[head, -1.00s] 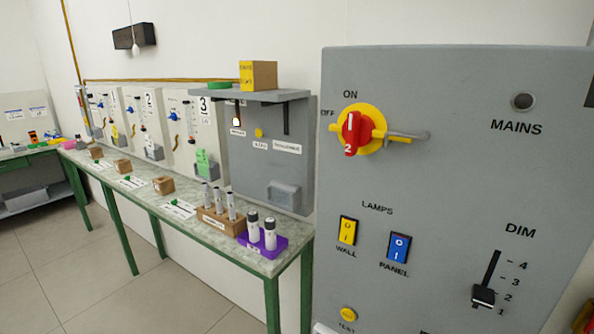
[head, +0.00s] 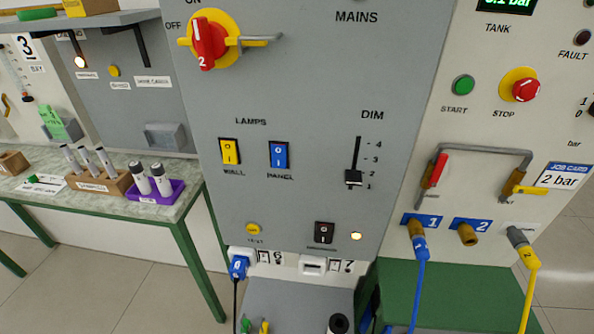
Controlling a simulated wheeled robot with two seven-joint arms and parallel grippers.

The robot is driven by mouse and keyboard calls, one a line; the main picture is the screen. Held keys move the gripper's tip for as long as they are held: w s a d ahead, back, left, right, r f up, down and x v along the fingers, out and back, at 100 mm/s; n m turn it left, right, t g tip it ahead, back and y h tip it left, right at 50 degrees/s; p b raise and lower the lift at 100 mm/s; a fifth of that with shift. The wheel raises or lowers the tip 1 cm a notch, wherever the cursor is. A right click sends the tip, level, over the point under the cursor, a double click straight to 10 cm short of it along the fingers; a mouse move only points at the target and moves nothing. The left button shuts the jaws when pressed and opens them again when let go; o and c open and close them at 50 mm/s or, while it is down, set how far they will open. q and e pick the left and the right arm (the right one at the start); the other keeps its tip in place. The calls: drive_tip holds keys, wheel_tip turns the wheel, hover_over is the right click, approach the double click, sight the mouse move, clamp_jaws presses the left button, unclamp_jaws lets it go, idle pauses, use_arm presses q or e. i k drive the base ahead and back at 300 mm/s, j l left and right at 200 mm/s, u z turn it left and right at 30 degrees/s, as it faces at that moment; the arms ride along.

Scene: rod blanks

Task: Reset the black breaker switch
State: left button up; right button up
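A small black switch (head: 324,233) sits low on the grey panel (head: 300,90), below the blue panel-lamp rocker. It has a white mark, and the label under it is too small to read. It is the likely black breaker switch; its setting cannot be told. A small pale yellow lamp (head: 356,236) beside it looks lit. Neither of my grippers is in view.
The panel also carries a red rotary handle (head: 208,42), a yellow rocker (head: 229,151), a blue rocker (head: 278,154), a dim slider (head: 353,177) and a yellow button (head: 253,229). A blue plug (head: 238,267) with a cable sits below. Right, hoses (head: 421,285) hang from a pneumatic panel.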

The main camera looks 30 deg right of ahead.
sight(324, 233)
drive_tip(key=k+l+z, duration=0.1)
drive_tip(key=z, duration=0.25)
drive_tip(key=l+z, duration=0.35)
drive_tip(key=k, duration=0.05)
